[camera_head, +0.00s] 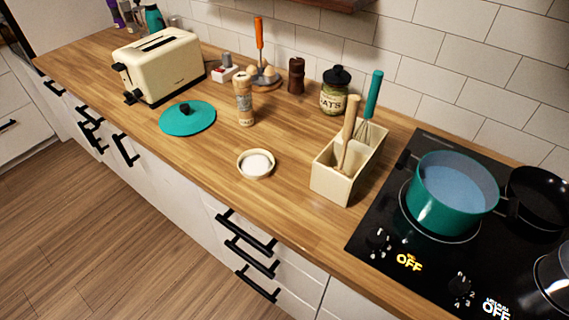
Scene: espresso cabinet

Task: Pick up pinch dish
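The pinch dish (242,171) is a small round cream dish with white contents, which look like salt. It stands upright on the wooden counter near the front edge, left of the cream utensil box. Nothing touches it. Neither of my grippers shows in the head view.
A utensil box (326,187) holding a whisk and wooden tool stands right of the dish. Behind it stand a spice shaker (244,103) and a teal lid (188,118). A cooktop (368,240) with a teal pot (436,209) is at the right. Counter around the dish is clear.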

